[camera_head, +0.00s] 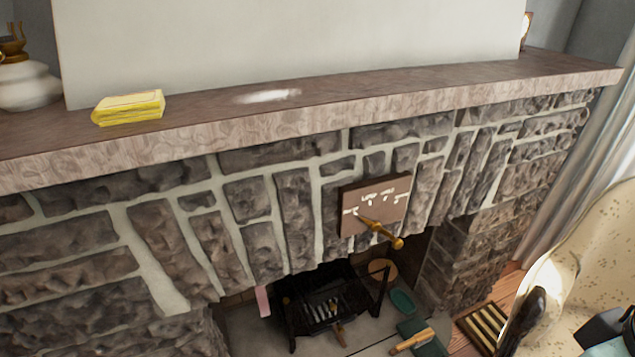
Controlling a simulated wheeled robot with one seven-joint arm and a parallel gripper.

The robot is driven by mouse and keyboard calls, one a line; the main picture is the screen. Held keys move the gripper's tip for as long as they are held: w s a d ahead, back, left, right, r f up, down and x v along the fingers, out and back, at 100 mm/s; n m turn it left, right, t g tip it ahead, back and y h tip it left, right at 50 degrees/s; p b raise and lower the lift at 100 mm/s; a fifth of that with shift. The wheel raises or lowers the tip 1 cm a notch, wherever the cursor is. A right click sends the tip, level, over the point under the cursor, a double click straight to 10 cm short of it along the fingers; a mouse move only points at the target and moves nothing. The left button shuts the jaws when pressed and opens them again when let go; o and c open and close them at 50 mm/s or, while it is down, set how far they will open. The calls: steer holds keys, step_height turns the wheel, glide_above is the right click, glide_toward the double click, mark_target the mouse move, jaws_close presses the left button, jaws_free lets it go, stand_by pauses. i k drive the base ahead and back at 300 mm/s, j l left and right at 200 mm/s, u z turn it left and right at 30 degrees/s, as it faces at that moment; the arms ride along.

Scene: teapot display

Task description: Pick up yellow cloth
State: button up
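The yellow cloth (129,108) lies folded in a flat, thick block on the left part of the mantel shelf (400,93). It sits close to the shelf's front edge, just in front of the large pale panel. Nothing covers it.
A white teapot-like vessel (30,86) stands left of the cloth. A pale panel (290,45) rises behind it. A white patch (267,96) marks the otherwise bare shelf to the right. Below are the stone fireplace, a grate (325,305) and a patterned armchair (590,250).

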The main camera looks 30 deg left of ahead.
mark_target(112, 110)
steer(key=u, duration=1.85)
